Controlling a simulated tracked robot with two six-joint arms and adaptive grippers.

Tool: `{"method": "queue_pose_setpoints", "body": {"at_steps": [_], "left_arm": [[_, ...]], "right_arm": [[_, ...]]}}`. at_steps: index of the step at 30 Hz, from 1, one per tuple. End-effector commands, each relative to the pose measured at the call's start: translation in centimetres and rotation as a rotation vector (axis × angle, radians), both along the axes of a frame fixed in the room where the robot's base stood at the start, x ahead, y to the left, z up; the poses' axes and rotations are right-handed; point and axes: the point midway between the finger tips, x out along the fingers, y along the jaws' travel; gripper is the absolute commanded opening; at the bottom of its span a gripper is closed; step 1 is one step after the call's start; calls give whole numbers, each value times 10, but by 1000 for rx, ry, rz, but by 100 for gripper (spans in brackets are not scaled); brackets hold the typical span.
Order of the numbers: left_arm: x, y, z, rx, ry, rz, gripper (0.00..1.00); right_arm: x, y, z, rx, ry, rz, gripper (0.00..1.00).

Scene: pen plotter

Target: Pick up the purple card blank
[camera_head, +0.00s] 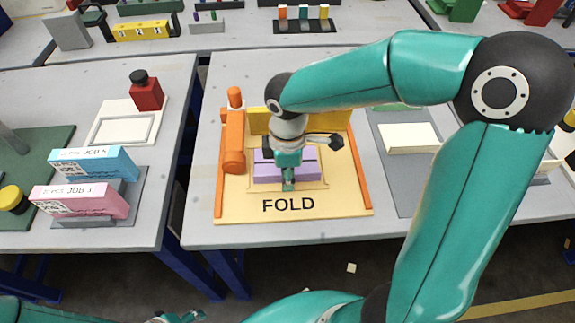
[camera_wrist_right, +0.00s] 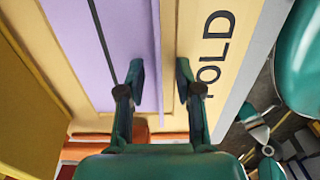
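My right gripper (camera_head: 289,180) points down over the card's near edge. In the right wrist view the right gripper (camera_wrist_right: 160,80) has its two fingers apart, one over the purple card and one past its edge over the tan board. Contact with the card cannot be told. Part of my left gripper (camera_head: 178,317) shows at the bottom edge, too cut off to read.
Orange rails and a yellow block (camera_head: 258,122) border the FOLD board. A grey mat (camera_head: 396,185) with a cream card (camera_head: 408,138) is to the right. Pink and blue JOB boxes (camera_head: 80,200) stand on the left table, beyond a gap. My right arm crosses above the right side.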

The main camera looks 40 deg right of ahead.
Motion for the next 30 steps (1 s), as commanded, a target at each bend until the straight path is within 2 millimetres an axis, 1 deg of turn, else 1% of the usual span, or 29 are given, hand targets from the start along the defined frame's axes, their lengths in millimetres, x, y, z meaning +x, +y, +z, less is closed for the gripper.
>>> {"method": "queue_pose_setpoints", "body": {"at_steps": [2,3,5,6,9,23,26,30], "left_arm": [[0,0,0,0,0,0,61],[0,0,0,0,0,0,61],[0,0,0,0,0,0,61],[0,0,0,0,0,0,61],[0,0,0,0,0,0,61],[0,0,1,0,0,0,61],[0,0,2,0,0,0,61],[0,0,4,0,0,0,61]], "right_arm": [[0,0,0,0,1,0,34],[0,0,0,0,1,0,31],[0,0,0,0,2,0,21],[-1,0,0,0,2,0,15],[-1,0,0,-1,3,1,0],[0,0,2,0,1,1,0],[0,0,7,-1,1,1,0],[1,0,21,-1,-3,1,0]]}}
